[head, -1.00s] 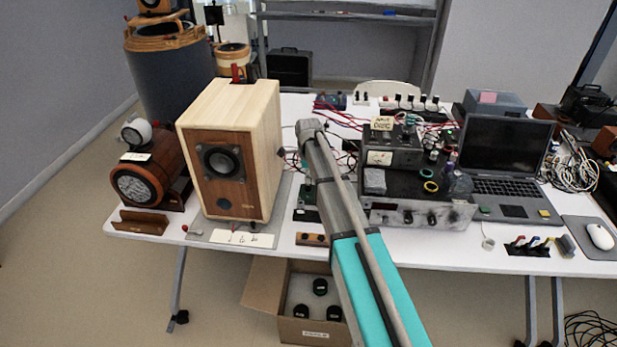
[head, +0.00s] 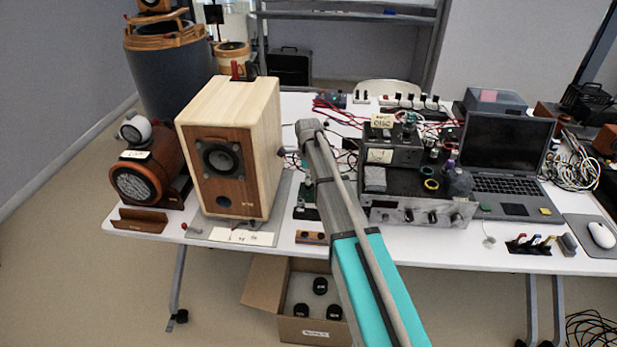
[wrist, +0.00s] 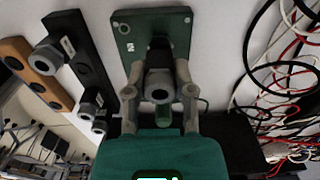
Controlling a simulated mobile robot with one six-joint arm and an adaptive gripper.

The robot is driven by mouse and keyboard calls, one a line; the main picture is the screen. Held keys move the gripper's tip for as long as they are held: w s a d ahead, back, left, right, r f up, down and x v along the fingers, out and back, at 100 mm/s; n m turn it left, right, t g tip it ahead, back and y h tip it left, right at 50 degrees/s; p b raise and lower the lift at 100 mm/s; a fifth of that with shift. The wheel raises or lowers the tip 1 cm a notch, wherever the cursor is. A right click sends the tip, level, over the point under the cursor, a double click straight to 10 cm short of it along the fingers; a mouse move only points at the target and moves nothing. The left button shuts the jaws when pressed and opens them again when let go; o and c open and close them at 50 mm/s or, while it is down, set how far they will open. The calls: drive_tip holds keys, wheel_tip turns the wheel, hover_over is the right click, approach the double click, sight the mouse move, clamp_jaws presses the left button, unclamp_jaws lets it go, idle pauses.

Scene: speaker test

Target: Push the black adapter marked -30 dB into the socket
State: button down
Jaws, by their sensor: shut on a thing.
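In the wrist view my gripper (wrist: 160,74) is shut on a dark adapter (wrist: 158,87) with a grey round end facing the camera. Its marking is not readable. The adapter lies over the green plate (wrist: 130,30), in line with a dark part, apparently the socket (wrist: 155,47). The gripper and adapter hide where these meet, so I cannot tell how deep the adapter sits. In the head view my arm hides the gripper and adapter, and the green plate (head: 306,213) shows only partly beside it.
Left of the plate, a black strip (wrist: 90,65) holds more grey-ended adapters (wrist: 45,60) with white labels. A wooden strip (wrist: 25,70) lies beyond. Loose cables (wrist: 285,75) fill the right. A wooden speaker (head: 250,150) stands left of my arm, black equipment (head: 410,180) right.

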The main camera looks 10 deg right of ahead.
drive_tip(key=shift+f+b, duration=0.4)
drive_tip(key=shift+f, duration=0.05)
drive_tip(key=shift+c, duration=1.9)
unclamp_jaws()
drive_tip(key=shift+r, duration=0.1)
drive_tip(key=shift+r+p, duration=3.65)
drive_tip(key=shift+p, duration=0.15)
drive_tip(key=s+d+r+n+p, duration=0.1)
drive_tip(key=s+n, duration=0.9)
drive_tip(key=s, duration=0.4)
drive_tip(key=s+d+r+n+p, duration=0.1)
drive_tip(key=s+d+n, duration=0.1)
drive_tip(key=s+n, duration=0.9)
drive_tip(key=shift+s+d, duration=0.15)
drive_tip(key=shift+s, duration=1.85)
